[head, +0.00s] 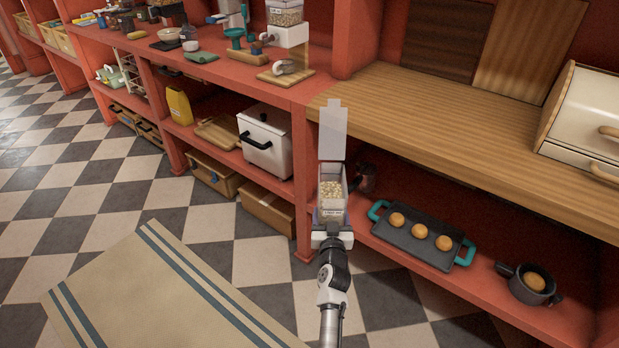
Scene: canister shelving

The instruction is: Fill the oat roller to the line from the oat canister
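My gripper (332,230) is at the near end of a clear canister (332,205) and appears shut on it. The canister holds pale oats, its flap lid (333,133) stands open, and its small label is too small to read. It is held in front of the shelving, below counter height. What looks like the oat roller (286,37) stands on the red counter at the top, white with a clear hopper holding some grain. A fill line cannot be made out, and the hopper's top is cut off by the frame edge. The fingertips are mostly hidden.
A wooden counter (430,120) extends right to a cream bread box (587,115). A griddle (424,246) with round buns and a dark pot (527,284) sit on the lower shelf. A white cooker (265,140) stands left. The checkered floor and rug (165,290) are clear.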

